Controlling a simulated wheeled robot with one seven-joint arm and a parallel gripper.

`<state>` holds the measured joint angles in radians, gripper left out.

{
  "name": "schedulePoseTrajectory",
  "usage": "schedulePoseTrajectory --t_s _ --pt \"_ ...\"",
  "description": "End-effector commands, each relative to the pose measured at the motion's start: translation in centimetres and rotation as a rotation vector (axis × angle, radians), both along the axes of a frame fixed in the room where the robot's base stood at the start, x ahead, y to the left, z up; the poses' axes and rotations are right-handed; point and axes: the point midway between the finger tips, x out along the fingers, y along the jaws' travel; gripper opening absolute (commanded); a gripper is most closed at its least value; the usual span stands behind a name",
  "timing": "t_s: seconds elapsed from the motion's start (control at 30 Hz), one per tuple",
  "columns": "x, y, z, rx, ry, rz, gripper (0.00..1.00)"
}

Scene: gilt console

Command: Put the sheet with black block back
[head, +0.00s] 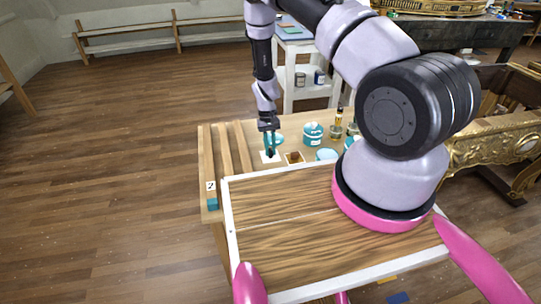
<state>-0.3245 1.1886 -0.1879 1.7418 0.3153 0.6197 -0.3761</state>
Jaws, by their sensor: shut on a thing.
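A small white sheet (264,159) with a dark patch on it, which looks like the sheet with the black block, is at the far part of the wooden worktop. My gripper (270,152) points down at it, with its fingertips at the dark patch. The gripper is shut on it. The fingers partly hide the block, and I cannot tell whether the sheet touches the worktop or is slightly raised.
Just right lies another small sheet with a brown-gold patch (294,158). Teal-and-white tubs (313,133) and amber bottles (336,128) stand behind and to the right. Wooden strips (224,150) and a card marked with a question mark (211,186) are at left.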

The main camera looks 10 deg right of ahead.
Motion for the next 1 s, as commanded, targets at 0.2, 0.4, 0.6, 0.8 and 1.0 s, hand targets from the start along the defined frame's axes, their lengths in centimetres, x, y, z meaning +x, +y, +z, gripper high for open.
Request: schedulePoseTrajectory --t_s 0.2,0.4,0.6,0.8,1.0 --pt "-0.1 0.0 -3.0 0.000 0.002 0.000 0.00" --pt "0.0 0.0 -3.0 0.000 0.001 0.000 0.00" --pt "0.0 0.0 -3.3 0.000 0.001 0.000 0.34" --pt "0.0 0.0 -3.3 0.000 0.001 0.000 0.48" --pt "0.0 0.0 -3.0 0.000 0.001 0.000 0.48"
